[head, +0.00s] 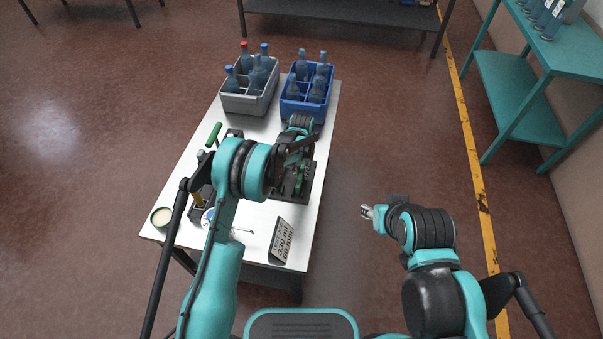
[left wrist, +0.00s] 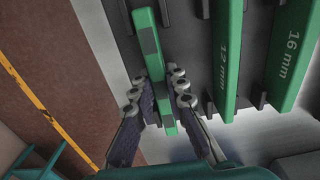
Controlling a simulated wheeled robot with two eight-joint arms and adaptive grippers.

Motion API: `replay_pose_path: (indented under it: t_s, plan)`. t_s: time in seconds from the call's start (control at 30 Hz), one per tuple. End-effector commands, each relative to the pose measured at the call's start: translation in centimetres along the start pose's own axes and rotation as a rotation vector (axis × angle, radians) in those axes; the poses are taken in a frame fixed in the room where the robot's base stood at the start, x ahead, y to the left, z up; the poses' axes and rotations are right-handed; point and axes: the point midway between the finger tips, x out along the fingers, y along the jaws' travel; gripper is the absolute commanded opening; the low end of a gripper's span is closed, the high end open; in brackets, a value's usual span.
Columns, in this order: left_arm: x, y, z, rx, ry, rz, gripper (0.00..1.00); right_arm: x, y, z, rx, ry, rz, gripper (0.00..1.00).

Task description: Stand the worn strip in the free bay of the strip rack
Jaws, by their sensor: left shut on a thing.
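My left gripper (left wrist: 156,88) is shut on a green strip (left wrist: 150,45), one finger on each side of it. The strip has darker patches on its edge. It lies over the dark strip rack (left wrist: 190,50), between short dark posts; I cannot tell whether it rests on the rack's floor. Green strips marked 12 mm (left wrist: 228,45) and 16 mm (left wrist: 290,55) stand beside it to the right. In the head view the rack (head: 308,188) is on the white table, partly hidden by my left arm. My right gripper (head: 368,211) hangs right of the table, too small to read.
A grey crate (head: 246,103) and a blue crate (head: 302,108) with bottles stand at the table's far end. A printed sign (head: 281,242) stands near the front edge. A round pale tub (head: 161,216) is at the left corner. A green shelf (head: 520,90) stands right.

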Motion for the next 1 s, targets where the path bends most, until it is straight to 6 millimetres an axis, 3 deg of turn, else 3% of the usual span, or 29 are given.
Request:
replay_pose_path:
  t_s: [0.03,0.07,0.13,0.53,1.0]
  plan:
    - [0.3,0.0,0.0,0.0,0.0,0.0,0.0,0.2,0.0,0.2,0.0,0.0,0.0,0.4]
    - [0.3,0.0,0.0,0.0,0.0,0.0,0.18,0.2,0.0,0.1,0.0,0.0,0.0,0.4]
    - [0.2,0.0,0.0,0.0,0.0,0.0,0.34,0.1,0.0,0.1,0.0,0.0,0.0,0.4]
    - [-0.6,0.0,0.0,0.0,0.0,0.0,0.34,-0.3,0.0,-0.2,0.0,0.0,0.0,0.4]
    - [-10.1,0.0,0.0,0.0,0.0,0.0,0.34,-3.5,0.0,-2.5,0.0,0.0,0.0,0.4]
